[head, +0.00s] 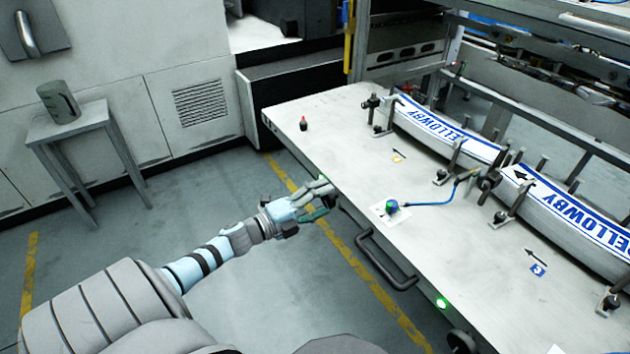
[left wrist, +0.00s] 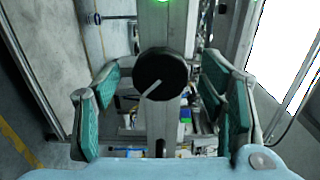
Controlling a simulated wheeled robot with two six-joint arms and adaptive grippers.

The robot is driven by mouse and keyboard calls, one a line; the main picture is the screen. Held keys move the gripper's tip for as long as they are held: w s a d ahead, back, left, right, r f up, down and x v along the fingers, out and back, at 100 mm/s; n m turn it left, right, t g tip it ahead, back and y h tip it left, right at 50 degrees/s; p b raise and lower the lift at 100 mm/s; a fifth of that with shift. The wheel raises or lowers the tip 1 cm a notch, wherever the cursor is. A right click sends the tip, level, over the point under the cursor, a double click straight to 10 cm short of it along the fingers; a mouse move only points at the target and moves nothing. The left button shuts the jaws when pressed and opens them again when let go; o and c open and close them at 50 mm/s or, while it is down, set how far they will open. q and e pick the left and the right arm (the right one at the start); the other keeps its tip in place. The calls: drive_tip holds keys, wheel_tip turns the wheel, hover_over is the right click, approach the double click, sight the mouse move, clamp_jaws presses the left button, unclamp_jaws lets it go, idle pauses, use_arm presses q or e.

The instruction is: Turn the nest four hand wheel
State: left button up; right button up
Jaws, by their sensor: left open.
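A black round hand wheel (left wrist: 161,74) with a pale line on its face is in the middle of the left wrist view. It sits on a grey upright part under a green light (left wrist: 165,2). Another dark wheel (head: 462,342) shows further right along that edge. My right gripper is not in view.
A black handle (head: 385,262) juts from the table front, right of my left gripper. A blue-green knob (head: 391,206) with a blue cable and a red-black small object (head: 303,123) stand on the table. The floor in front is clear.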

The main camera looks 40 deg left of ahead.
use_arm(q)
drive_tip(key=v, duration=1.1)
drive_tip(key=shift+s, duration=0.4)
drive_tip(key=shift+a+f, duration=0.1)
